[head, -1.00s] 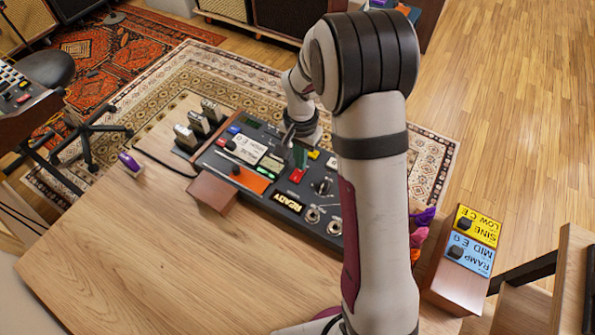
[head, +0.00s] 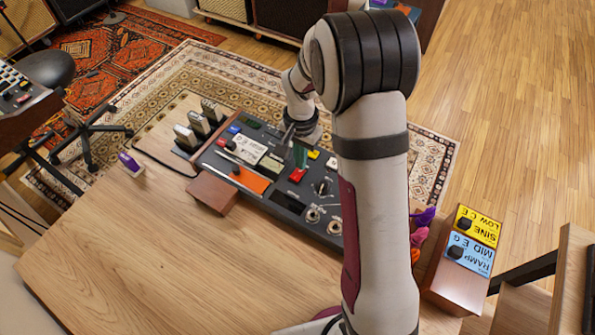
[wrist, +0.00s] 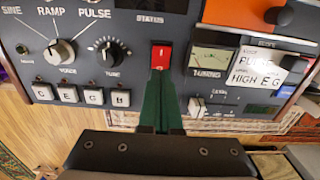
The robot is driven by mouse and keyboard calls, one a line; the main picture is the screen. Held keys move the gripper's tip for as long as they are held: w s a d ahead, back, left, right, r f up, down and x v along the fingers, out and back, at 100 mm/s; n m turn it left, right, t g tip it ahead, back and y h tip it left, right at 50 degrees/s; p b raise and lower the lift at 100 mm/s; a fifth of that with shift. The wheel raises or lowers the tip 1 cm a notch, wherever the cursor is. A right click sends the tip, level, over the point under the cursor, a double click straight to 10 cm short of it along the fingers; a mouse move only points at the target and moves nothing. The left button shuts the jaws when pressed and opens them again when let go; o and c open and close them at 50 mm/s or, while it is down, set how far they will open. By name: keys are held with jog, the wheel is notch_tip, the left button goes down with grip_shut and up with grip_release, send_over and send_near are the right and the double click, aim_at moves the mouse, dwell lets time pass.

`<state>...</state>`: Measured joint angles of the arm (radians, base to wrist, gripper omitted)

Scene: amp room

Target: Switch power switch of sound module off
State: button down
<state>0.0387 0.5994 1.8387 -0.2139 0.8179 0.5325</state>
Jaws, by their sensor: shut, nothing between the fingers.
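The sound module (head: 252,150) is a dark grey panel with knobs, keys and coloured labels on the wooden table. Its red power switch (wrist: 161,57) is in the middle of the wrist view and also shows in the head view (head: 298,175). My gripper (wrist: 161,78) is shut and empty. Its green fingertips are right at the switch's lower edge; I cannot tell whether they touch it. In the head view my arm hides part of the module. The module's display window (head: 287,202) is dark.
A box with yellow and blue labels (head: 470,248) is at the right. The front left table is clear.

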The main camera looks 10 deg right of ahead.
jog(key=shift+r, duration=2.85)
